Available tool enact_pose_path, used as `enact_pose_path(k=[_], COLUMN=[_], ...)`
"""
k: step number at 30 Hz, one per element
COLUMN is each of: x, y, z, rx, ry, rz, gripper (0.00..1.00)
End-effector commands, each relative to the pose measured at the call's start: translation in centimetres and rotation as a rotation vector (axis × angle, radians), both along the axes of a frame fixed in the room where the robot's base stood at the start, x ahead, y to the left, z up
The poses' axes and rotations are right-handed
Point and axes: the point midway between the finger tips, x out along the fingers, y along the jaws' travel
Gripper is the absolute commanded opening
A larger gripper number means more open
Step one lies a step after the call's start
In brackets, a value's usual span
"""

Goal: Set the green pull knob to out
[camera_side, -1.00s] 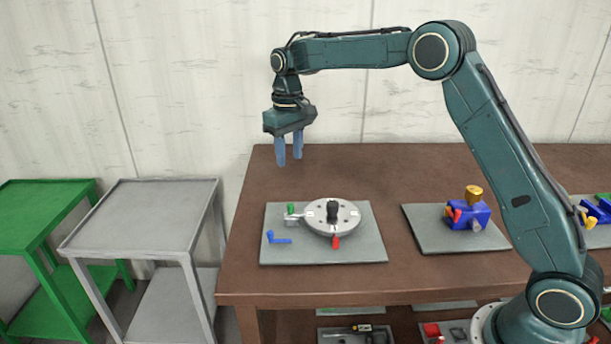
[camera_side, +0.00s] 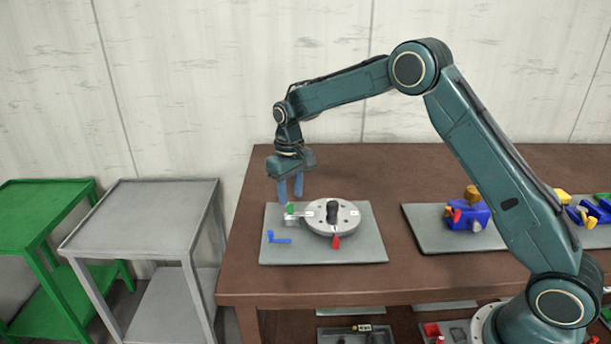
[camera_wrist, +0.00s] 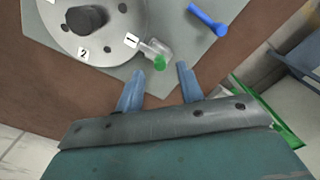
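The green pull knob (camera_side: 291,208) sits on a small grey block (camera_side: 292,220) at the left edge of a round grey disc (camera_side: 345,216). In the wrist view the green knob (camera_wrist: 160,62) lies just beyond my fingertips, nearly between them. My gripper (camera_side: 290,203) points down just above and behind the knob. In the wrist view my gripper (camera_wrist: 168,68) has its two blue fingers spread apart with nothing between them. Whether a finger touches the knob cannot be told.
The disc has a black central knob (camera_side: 332,211) and a red handle (camera_side: 336,242). A blue crank-shaped piece (camera_side: 279,238) lies on the grey plate (camera_side: 320,256). A blue jack with a yellow top (camera_side: 467,214) stands on another plate. A grey cart (camera_side: 140,210) is left of the table.

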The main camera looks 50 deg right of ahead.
Motion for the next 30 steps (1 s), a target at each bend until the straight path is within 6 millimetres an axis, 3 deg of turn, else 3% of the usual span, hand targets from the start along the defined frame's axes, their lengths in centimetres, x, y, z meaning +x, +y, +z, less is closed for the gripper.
enact_pose_path(k=[7, 19, 25, 30], x=[0.0, 0.0, 0.0, 0.0], y=[0.0, 0.0, 0.0, 0.0], z=[-2.4, -2.9, -2.9, -2.8], rx=[0.0, 0.0, 0.0, 0.0], ry=[0.001, 0.0, 0.0, 0.0], rz=[0.0, 0.0, 0.0, 0.0], gripper=[0.38, 0.38, 0.0, 0.0])
